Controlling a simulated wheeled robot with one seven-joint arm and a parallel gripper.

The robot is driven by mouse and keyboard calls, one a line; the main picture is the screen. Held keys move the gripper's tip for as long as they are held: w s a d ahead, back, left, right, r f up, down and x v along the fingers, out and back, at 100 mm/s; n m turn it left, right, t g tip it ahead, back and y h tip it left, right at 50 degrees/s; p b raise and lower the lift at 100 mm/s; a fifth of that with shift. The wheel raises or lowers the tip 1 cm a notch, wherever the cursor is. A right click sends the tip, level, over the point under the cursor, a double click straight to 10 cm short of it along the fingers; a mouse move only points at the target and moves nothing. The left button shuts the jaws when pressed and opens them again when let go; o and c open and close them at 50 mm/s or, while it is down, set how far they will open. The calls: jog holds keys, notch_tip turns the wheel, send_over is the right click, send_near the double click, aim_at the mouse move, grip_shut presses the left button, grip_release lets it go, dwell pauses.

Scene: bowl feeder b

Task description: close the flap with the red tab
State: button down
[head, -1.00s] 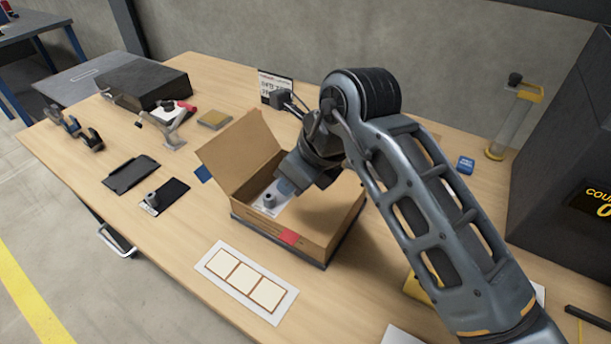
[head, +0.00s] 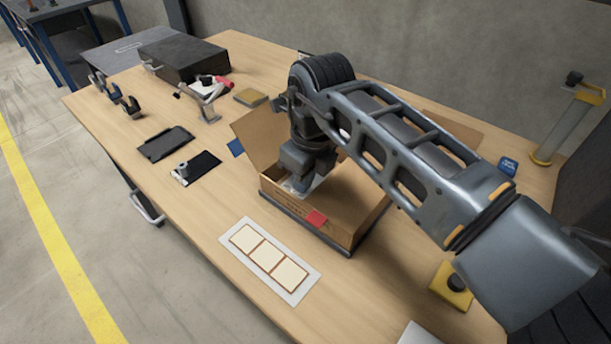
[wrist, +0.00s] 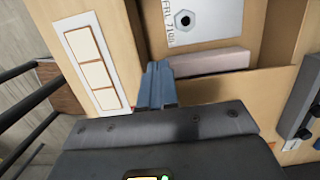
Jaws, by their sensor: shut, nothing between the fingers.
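An open cardboard box (head: 330,234) stands on the table in the head view, with a tan flap (head: 256,128) raised at its left end. The red tab (head: 316,218) is at the upper part of the near side; I cannot tell how its flap is folded. My gripper (head: 300,188) points down at the left part of the box opening and hides much of the inside. In the wrist view my gripper (wrist: 157,82) is shut and empty, close to the box's cardboard. A light plate (wrist: 205,22) with a dark round part lies inside. The red tab is not recognisable there.
A white card with three squares (head: 240,223) lies in front of the box. A black tray (head: 163,143) and a dark plate (head: 205,165) lie to the left. A yellow block with a black knob (head: 452,288) is to the right. A blue block (head: 507,166) stands behind.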

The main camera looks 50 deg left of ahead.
dwell(0.6)
jog(key=s+a+r, duration=0.1)
jog(key=a+r, duration=0.6)
jog(key=r, duration=0.5)
jog(key=shift+s+r+p, duration=0.3)
jog(key=shift+s, duration=0.05)
